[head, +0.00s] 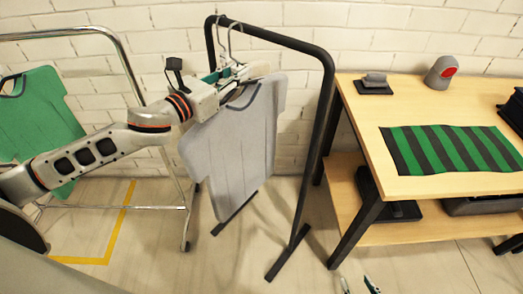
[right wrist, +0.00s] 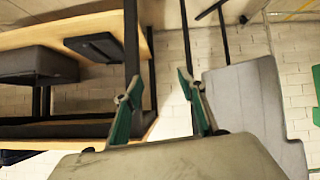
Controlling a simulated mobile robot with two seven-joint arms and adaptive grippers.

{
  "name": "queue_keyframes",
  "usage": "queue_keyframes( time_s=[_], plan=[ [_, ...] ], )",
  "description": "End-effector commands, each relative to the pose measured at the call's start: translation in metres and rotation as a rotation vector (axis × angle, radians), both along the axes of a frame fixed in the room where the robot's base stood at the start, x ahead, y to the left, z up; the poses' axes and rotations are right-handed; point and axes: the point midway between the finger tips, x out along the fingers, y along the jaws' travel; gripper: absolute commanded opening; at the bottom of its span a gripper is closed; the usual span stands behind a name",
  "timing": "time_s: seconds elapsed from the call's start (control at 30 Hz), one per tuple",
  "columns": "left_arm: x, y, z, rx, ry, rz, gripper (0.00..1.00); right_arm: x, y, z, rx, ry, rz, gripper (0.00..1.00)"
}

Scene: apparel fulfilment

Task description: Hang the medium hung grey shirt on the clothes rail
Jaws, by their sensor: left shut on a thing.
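The grey shirt (head: 237,140) hangs upright below my left gripper (head: 240,74), which is shut at the hanger at its collar. Hanger hooks (head: 236,40) rise above the gripper to the top bar of the black clothes rail (head: 300,46). They overlap the bar in the picture; I cannot tell whether they rest on it. The gripper hides part of the hanger. In the right wrist view the grey shirt (right wrist: 250,100) also shows at the right. My right gripper (right wrist: 163,108) is open and empty; its fingertips show at the head view's bottom edge (head: 358,285).
A silver rail (head: 128,70) with a green shirt (head: 45,125) stands at the left. A wooden table (head: 440,205) at the right bears a striped green-black cloth (head: 450,148) and a grey device with a red face (head: 441,72). The black rail's feet (head: 288,252) stand on open floor.

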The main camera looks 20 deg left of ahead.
Motion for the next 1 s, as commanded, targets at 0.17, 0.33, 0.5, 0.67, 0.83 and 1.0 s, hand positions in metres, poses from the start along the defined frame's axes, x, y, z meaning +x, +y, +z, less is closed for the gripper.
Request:
queue_keyframes(
  time_s=[0.17, 0.33, 0.5, 0.67, 0.83, 1.0],
  plan=[
    [-0.031, 0.014, 0.001, 0.004, -0.002, 0.0, 0.0, 0.005, 0.0, 0.009, 0.002, -0.017, -0.002, 0.4],
    [-0.059, 0.026, -0.002, 0.004, -0.001, 0.0, 0.0, 0.012, -0.001, 0.008, 0.002, -0.031, -0.003, 0.4],
    [-0.086, 0.039, -0.004, 0.004, 0.002, 0.0, 0.0, 0.01, -0.002, -0.005, 0.0, -0.024, -0.005, 0.4],
    [-0.107, 0.046, -0.002, 0.004, 0.002, -0.002, 0.0, 0.006, -0.003, -0.017, -0.002, -0.011, -0.004, 0.4],
    [-0.117, 0.053, 0.004, 0.001, -0.003, 0.004, 0.0, 0.006, -0.003, -0.006, -0.006, -0.011, -0.003, 0.4],
    [-0.129, 0.056, 0.004, 0.001, -0.002, -0.002, 0.0, 0.01, -0.003, 0.006, -0.004, -0.021, -0.004, 0.4]
  ],
)
